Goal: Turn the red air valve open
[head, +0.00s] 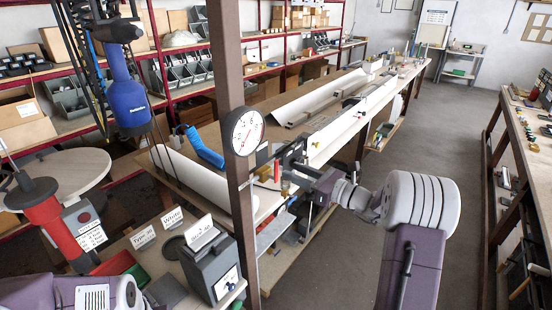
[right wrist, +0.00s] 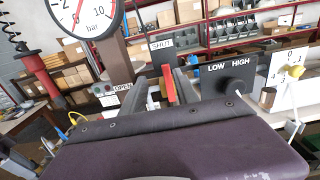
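The red valve lever (right wrist: 168,84) stands nearly upright in the right wrist view. It lies between the two grey fingers of my right gripper (right wrist: 163,88), which look spread, with a gap visible on the left side of the lever. A SHUT label (right wrist: 160,44) is above the lever and an OPEN label (right wrist: 123,87) is to its left. In the head view my right gripper (head: 285,172) is at the valve beside the brown post; the valve is small and partly hidden there. A round pressure gauge (head: 243,131) is on the post. My left gripper is out of view.
A black LOW/HIGH panel (right wrist: 229,80) and a yellow knob (right wrist: 295,71) are right of the lever. The brown post (head: 238,185) stands close left of my right gripper. A long bench (head: 345,125) with white profiles runs behind. The grey floor (head: 440,120) at right is clear.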

